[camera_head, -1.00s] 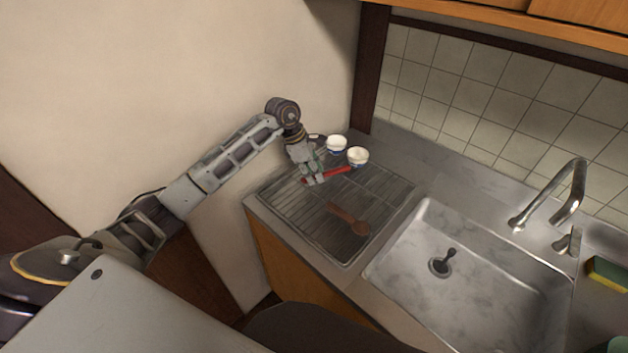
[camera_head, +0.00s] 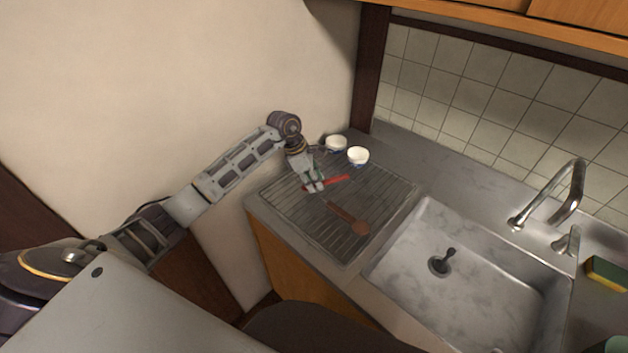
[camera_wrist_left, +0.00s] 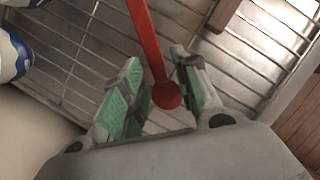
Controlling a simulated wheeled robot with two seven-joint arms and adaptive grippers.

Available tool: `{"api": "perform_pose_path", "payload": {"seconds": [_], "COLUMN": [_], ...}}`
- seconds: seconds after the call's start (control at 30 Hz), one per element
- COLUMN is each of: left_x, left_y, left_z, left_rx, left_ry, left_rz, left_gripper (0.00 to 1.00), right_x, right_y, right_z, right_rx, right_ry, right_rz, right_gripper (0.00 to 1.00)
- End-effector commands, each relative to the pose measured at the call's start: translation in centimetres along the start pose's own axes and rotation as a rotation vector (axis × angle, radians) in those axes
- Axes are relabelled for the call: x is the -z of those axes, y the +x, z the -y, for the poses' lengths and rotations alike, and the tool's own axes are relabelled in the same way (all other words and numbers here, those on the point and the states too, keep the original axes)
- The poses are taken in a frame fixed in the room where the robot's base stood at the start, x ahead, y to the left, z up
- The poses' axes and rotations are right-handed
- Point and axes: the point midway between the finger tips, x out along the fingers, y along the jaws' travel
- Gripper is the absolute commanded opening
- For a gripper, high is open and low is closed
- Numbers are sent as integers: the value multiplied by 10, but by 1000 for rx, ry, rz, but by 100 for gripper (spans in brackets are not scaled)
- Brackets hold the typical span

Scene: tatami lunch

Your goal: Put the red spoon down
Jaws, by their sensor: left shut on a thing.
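The red spoon (camera_head: 338,181) is between the fingers of my left gripper (camera_head: 314,187), low over the wire drying rack (camera_head: 290,212) beside the sink. I cannot tell whether it touches the wires. In the left wrist view the red spoon (camera_wrist_left: 146,40) runs from the top edge down to a rounded end between the green-padded fingers of my left gripper (camera_wrist_left: 158,72), which is shut on it. My right gripper is out of view.
A brown wooden utensil (camera_head: 345,217) lies on the rack, near the spoon. The sink (camera_head: 470,275) and tap (camera_head: 575,190) are to the right. The wall is close on the left.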

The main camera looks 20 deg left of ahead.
Motion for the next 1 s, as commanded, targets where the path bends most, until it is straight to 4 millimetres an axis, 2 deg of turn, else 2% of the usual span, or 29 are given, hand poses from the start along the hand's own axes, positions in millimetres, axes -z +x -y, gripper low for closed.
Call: {"api": "perform_pose_path", "payload": {"seconds": [0.17, 0.2, 0.37, 0.87, 1.0], "left_x": [1, 1, 1, 0, 0], "left_y": [2, 2, 2, 0, -11], "left_z": [0, 0, 0, 0, -1], "left_rx": [-1, 0, 0, 0, -3], "left_ry": [0, 0, 0, 0, 1], "left_rz": [0, 0, 0, 0, 0], "left_gripper": [15, 34, 53, 53, 53], "right_x": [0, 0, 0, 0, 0], "right_y": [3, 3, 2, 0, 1], "right_z": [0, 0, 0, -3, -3], "right_rx": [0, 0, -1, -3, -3], "right_ry": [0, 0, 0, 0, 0], "right_rz": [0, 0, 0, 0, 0], "right_gripper": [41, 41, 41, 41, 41]}}
